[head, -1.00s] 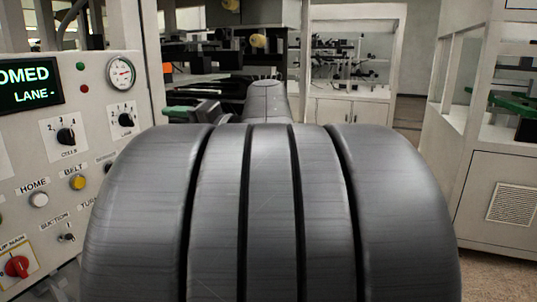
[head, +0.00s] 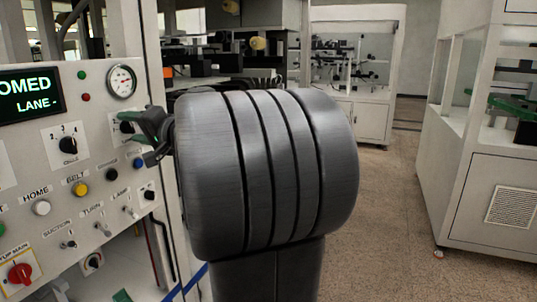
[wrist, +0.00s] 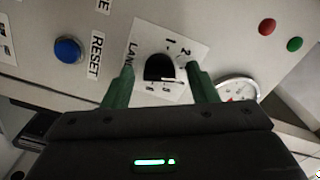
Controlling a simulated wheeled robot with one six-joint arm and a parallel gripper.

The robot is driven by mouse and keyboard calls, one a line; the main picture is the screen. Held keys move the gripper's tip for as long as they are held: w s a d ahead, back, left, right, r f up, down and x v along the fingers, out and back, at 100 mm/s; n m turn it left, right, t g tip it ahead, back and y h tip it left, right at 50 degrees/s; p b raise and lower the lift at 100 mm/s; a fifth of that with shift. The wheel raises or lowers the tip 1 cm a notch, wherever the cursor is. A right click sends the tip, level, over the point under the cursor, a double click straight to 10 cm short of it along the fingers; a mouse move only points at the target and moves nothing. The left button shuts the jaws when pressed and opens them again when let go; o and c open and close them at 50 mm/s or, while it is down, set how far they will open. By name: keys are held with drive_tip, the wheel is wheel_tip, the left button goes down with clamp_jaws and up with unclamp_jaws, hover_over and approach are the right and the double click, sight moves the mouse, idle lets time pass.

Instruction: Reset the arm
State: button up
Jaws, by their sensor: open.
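My gripper (head: 143,122) is at the upper right of the control panel (head: 95,145) in the head view. In the wrist view my gripper (wrist: 161,74) is open, with its green fingers to either side of the black LANE selector knob (wrist: 159,68). I cannot tell whether they touch it. In the head view the LANE knob (head: 126,127) is partly hidden by the gripper. The blue RESET button (wrist: 67,50) is outside the fingers, to their left. My own arm blocks the middle of the head view.
The panel also has a lit display (head: 28,97), a gauge (head: 121,82), a white HOME button (head: 41,208), a yellow BELT button (head: 80,189) and a red rotary switch (head: 19,273). A white cabinet (head: 490,190) stands at the right. Open floor (head: 390,245) lies between.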

drive_tip(key=shift+n, duration=1.2)
drive_tip(key=n+p, duration=0.1)
drive_tip(key=n, duration=0.3)
drive_tip(key=n+p, duration=0.2)
drive_tip(key=n, duration=0.2)
drive_tip(key=shift+r+p, duration=0.1)
drive_tip(key=shift+p, duration=0.3)
drive_tip(key=shift+n+p, duration=0.55)
drive_tip(key=shift+n, duration=0.45)
drive_tip(key=shift+f, duration=0.2)
